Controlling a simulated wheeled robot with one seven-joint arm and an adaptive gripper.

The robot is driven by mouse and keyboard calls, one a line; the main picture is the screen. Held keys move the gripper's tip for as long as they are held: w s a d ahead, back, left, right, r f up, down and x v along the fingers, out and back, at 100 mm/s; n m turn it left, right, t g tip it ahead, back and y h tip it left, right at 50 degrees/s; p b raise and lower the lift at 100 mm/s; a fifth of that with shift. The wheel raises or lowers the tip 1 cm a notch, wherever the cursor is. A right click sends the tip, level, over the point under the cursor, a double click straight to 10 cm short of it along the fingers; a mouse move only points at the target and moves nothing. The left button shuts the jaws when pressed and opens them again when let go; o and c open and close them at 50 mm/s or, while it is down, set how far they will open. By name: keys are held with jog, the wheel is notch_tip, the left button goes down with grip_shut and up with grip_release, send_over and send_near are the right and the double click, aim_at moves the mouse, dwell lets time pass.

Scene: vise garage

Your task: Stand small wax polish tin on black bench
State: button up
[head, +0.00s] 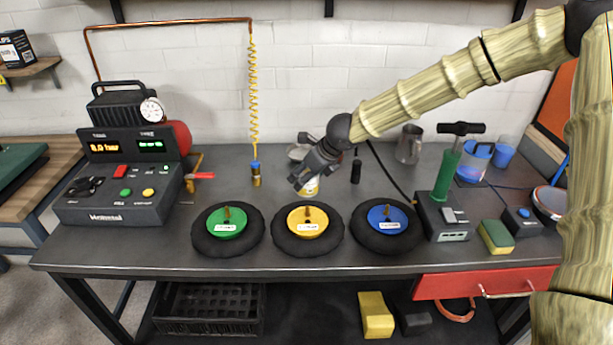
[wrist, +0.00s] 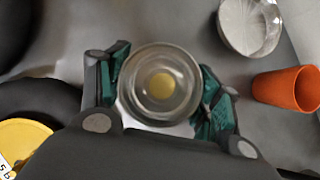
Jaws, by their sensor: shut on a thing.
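My gripper (head: 303,179) is shut on a small round thing, which I take for the wax polish tin (head: 311,187). In the head view only its pale and yellow side shows below the fingers. In the wrist view the tin (wrist: 160,84) is seen from above, with a shiny clear-looking round top and a yellow centre, between the green-padded fingers. It looks upright. The dark bench (head: 345,260) lies beneath it, behind the middle tyre. I cannot tell whether the tin touches the bench.
Three black tyres with green (head: 227,223), yellow (head: 307,221) and blue (head: 387,219) hubs line the front. A pale bowl (wrist: 250,24) and an orange cup (wrist: 287,89) are right in the wrist view. A black cylinder (head: 356,171) stands right of my gripper. Bare bench surrounds it.

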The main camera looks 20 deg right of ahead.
jog(key=o, duration=1.2)
jog(key=shift+s+r, duration=0.1)
jog(key=shift+r, duration=0.15)
jog(key=p+v, duration=0.1)
jog(key=v, duration=1)
jog(key=shift+s+d+r, duration=0.1)
jog(key=shift+d+r, duration=0.05)
jog(key=shift+r, duration=0.1)
jog(key=shift+r+p, duration=0.1)
jog(key=shift+p, duration=0.25)
